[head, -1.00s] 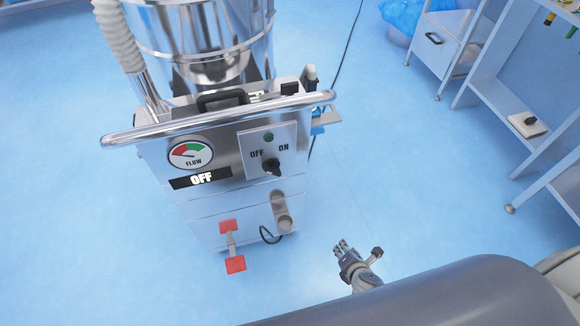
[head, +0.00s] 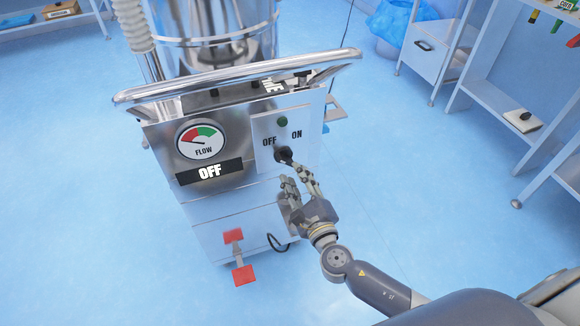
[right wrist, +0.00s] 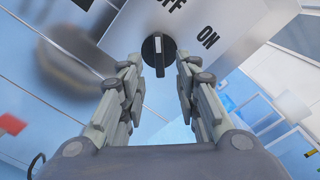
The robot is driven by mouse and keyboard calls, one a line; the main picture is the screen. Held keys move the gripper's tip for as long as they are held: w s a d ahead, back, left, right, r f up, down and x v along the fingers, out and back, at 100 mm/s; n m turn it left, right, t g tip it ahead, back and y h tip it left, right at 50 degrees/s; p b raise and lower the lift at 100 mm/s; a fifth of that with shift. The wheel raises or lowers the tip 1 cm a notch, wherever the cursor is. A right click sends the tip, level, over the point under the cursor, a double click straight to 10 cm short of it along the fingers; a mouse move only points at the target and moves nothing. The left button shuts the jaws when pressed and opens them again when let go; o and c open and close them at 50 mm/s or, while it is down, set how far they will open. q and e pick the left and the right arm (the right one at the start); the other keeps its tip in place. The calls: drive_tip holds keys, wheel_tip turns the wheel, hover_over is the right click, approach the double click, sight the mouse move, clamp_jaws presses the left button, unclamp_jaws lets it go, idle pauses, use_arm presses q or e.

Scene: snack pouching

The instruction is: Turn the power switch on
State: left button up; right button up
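The black rotary power switch (head: 283,154) is on a pale panel (head: 268,163) with OFF and ON labels on the front of a steel machine. A display (head: 209,172) beside it reads OFF. My right gripper (head: 294,178) is just below and in front of the switch. In the right wrist view, the switch knob (right wrist: 158,50) stands between and just beyond the open fingertips (right wrist: 158,72), its white mark toward OFF. I cannot see the fingers touching it. My left gripper is not in view.
A steel handle bar (head: 240,75) runs across the machine above the panel. A flow gauge (head: 201,142) is left of the switch, and a red pedal (head: 243,274) is low down. Shelving (head: 500,100) stands at the right, with clear blue floor between.

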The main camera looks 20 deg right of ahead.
sight(289, 165)
drive_tip(key=w, duration=0.4)
drive_tip(key=shift+w+a+f, duration=0.1)
drive_tip(key=shift+w, duration=0.3)
clamp_jaws()
